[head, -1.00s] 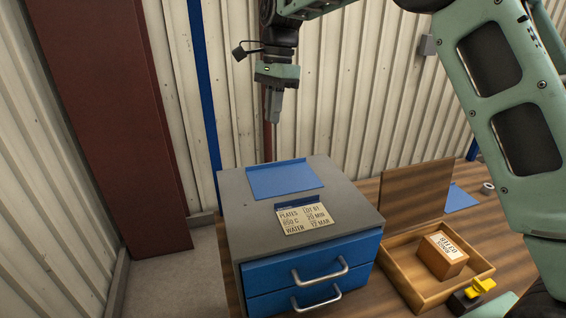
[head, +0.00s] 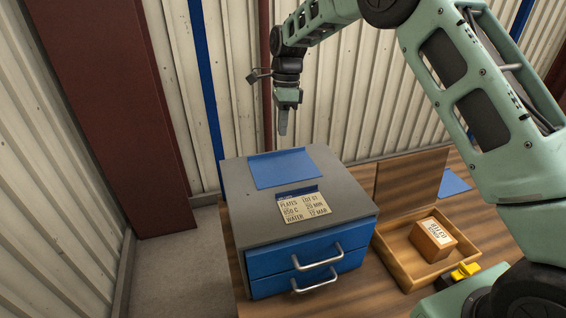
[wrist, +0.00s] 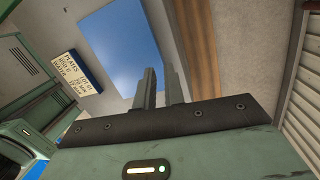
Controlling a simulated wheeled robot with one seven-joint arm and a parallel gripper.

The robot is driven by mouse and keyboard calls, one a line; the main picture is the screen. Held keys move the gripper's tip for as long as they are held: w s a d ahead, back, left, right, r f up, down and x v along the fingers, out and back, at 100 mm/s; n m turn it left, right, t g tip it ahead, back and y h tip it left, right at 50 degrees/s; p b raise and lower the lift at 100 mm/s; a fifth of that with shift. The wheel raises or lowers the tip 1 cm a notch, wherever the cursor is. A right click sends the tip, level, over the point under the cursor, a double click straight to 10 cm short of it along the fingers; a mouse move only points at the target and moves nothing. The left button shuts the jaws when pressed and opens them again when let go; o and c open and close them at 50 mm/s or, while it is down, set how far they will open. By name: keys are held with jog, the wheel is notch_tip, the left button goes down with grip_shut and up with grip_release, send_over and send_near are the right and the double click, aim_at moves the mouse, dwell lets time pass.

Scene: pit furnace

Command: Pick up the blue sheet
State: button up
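A blue sheet (head: 283,169) lies flat on the grey top of the drawer cabinet (head: 237,190), toward its back edge. It also shows in the wrist view (wrist: 112,42), beyond the fingers. My gripper (head: 283,130) hangs pointing down above and behind the sheet's back edge, clear of it. In the wrist view the two fingers (wrist: 158,75) stand a narrow gap apart with nothing between them. Part of the sheet is hidden behind the fingers there.
A label card (head: 305,206) lies in front of the sheet. To the right, an open wooden box (head: 401,264) holds a brown block (head: 432,240). A corrugated wall (head: 350,110) stands close behind.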

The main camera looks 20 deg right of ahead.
aim_at(280, 155)
jog(key=shift+s+a+f+p, duration=0.15)
jog(key=shift+f+p, duration=0.35)
jog(key=shift+f, duration=0.5)
jog(key=shift+s+a+f+p, duration=0.15)
jog(key=shift+f+p, duration=0.4)
jog(key=shift+f, duration=0.45)
jog(key=shift+s+a+f+p, duration=0.15)
jog(key=shift+f+p, duration=0.35)
jog(key=shift+f, duration=0.5)
jog(key=shift+c, duration=0.3)
grip_shut()
jog(key=shift+r, duration=0.1)
